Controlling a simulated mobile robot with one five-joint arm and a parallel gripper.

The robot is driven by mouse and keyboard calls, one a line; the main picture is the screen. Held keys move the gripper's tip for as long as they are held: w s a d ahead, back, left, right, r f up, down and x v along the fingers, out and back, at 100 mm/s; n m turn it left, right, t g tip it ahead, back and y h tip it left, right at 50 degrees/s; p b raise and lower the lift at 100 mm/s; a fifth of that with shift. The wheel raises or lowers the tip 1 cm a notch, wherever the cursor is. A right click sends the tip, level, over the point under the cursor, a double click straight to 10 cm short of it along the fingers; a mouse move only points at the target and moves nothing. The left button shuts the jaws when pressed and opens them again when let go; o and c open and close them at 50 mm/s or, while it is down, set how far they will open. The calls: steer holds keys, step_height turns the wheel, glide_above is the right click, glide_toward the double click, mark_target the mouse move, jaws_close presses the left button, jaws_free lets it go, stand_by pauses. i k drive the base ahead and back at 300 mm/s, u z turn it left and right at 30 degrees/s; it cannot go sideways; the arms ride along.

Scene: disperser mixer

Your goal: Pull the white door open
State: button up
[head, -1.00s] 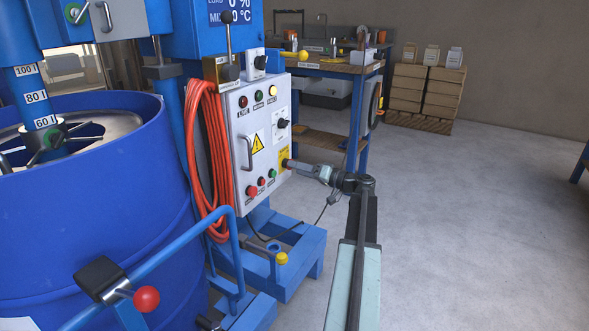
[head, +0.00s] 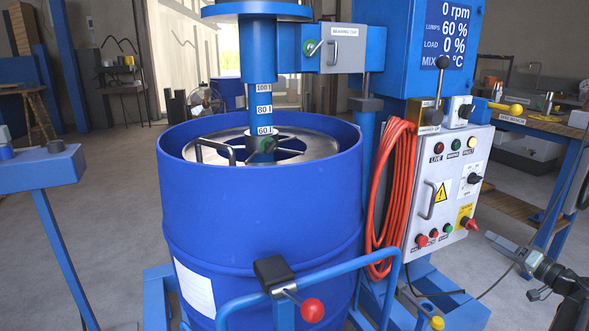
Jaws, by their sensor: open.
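The white door (head: 446,180) is the front of the control box on the blue mixer stand, right of centre in the head view. It carries a grey bar handle (head: 430,201), a yellow warning sign, lamps and buttons, and looks closed. My gripper (head: 490,238) is at the right, just past the box's lower right corner. It is small in the picture, open and empty. It is apart from the handle, with a red knob (head: 470,224) on a yellow plate between them.
A coiled orange hose (head: 391,190) hangs left of the box. A blue drum (head: 262,215) stands at centre, with a blue rail and red ball knob (head: 312,310) in front. A workbench (head: 545,126) is behind right. Open floor lies at the left.

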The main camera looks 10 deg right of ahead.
mark_target(443, 197)
steer(key=k, duration=0.95)
